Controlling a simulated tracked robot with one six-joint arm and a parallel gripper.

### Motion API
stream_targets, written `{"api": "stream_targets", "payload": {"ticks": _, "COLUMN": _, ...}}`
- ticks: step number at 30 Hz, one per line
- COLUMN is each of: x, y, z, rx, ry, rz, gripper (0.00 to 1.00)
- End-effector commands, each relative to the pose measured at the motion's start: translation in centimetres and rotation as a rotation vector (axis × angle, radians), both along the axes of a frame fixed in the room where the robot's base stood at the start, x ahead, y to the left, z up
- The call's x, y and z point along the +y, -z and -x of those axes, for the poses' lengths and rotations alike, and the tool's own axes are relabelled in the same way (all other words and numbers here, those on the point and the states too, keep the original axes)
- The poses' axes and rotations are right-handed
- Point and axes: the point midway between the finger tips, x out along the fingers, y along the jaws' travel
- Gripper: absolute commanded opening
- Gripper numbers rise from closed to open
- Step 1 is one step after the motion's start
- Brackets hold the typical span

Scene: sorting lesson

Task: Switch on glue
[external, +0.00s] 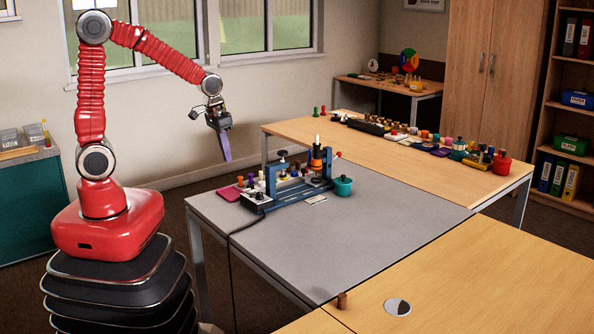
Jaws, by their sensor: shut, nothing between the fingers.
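My gripper (227,157) hangs in the air at the end of the red arm, pointing down, with its purple fingers shut and empty. It appears to the left of a blue bench device (290,197) on the grey table and is not touching it. An orange and black upright part (317,160) with a pale tip stands at the device's right end. A red-tipped piece (338,155) shows beside it. A black cable (230,262) runs from the device over the table edge. No glue label or switch can be made out at this size.
A teal pot (343,187) stands right of the device, and a pink pad (229,193) lies left of it. A white card (316,199) lies in front. The grey table (380,240) is clear at front right. Several small items crowd the wooden table (300,128) behind.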

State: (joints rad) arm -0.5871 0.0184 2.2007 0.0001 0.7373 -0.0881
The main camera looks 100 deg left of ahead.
Motion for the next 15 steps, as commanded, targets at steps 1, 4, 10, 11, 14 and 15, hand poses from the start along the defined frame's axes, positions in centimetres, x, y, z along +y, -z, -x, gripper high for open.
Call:
{"api": "stream_targets", "payload": {"ticks": 1, "x": 1.0, "y": 0.5, "z": -0.4, "rx": -0.001, "ry": -0.02, "rz": 0.002, "gripper": 0.0}}
{"api": "stream_targets", "payload": {"ticks": 4, "x": 2.5, "y": 0.9, "z": -1.4, "rx": -0.018, "ry": -0.053, "rz": -0.007, "gripper": 0.0}}
{"api": "stream_targets", "payload": {"ticks": 10, "x": 4.3, "y": -0.4, "z": -4.1, "rx": -0.098, "ry": -0.096, "rz": -0.047, "gripper": 0.0}}
{"api": "stream_targets", "payload": {"ticks": 11, "x": 4.3, "y": -0.4, "z": -4.1, "rx": -0.1, "ry": -0.1, "rz": -0.047, "gripper": 0.0}}
{"api": "stream_targets", "payload": {"ticks": 14, "x": 4.3, "y": -0.5, "z": -4.1, "rx": -0.101, "ry": -0.103, "rz": -0.046, "gripper": 0.0}}
{"api": "stream_targets", "payload": {"ticks": 15, "x": 4.3, "y": -0.4, "z": -4.1, "rx": -0.101, "ry": -0.103, "rz": -0.046, "gripper": 0.0}}
